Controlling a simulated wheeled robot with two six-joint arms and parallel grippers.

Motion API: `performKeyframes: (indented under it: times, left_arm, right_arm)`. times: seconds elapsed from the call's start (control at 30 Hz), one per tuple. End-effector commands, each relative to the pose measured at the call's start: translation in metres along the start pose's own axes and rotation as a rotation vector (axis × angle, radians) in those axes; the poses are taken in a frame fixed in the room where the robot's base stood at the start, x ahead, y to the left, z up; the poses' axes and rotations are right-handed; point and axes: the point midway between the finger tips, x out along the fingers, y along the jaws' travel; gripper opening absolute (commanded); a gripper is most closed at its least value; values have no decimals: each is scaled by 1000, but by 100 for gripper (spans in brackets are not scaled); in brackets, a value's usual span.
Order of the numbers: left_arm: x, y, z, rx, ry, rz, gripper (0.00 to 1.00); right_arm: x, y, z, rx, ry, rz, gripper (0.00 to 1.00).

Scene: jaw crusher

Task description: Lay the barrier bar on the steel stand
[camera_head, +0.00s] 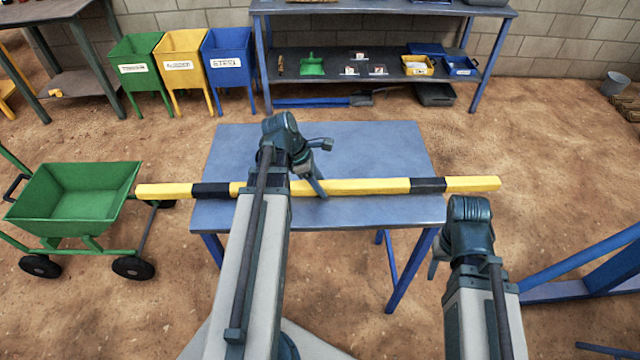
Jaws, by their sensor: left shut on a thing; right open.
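The barrier bar (365,187), yellow with dark bands, runs level from left to right across the front part of the blue-grey steel stand (385,145). Both its ends stick out past the stand's sides. My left gripper (318,186) is shut on the bar near its middle. The arm hides a short stretch of bar left of the grip. I cannot tell whether the bar touches the stand's top or is held just above it. My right gripper (435,268) is open and empty, low to the right of the stand, partly hidden by its own wrist.
A green cart (75,195) stands left, close to the bar's left end. Green, yellow and blue bins (228,55) and a shelf bench (385,12) line the back wall. A blue frame (580,265) stands at right. The stand's top behind the bar is clear.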

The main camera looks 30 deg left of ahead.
Motion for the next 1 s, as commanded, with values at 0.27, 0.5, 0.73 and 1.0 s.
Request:
performKeyframes:
  times: [0.27, 0.5, 0.73, 1.0]
  left_arm:
    - [2, -2, -1, 0, 3, -3, 0]
    - [2, -2, -1, 0, 3, -3, 80]
    - [2, -1, -1, 0, 3, -2, 80]
    - [1, -1, -1, 0, 2, -2, 80]
  right_arm:
    - [2, 0, 0, 0, 0, 0, 50]
    - [2, 0, 0, 0, 0, 0, 50]
    - [2, 0, 0, 0, 0, 0, 50]
    - [1, 0, 0, 0, 0, 0, 50]
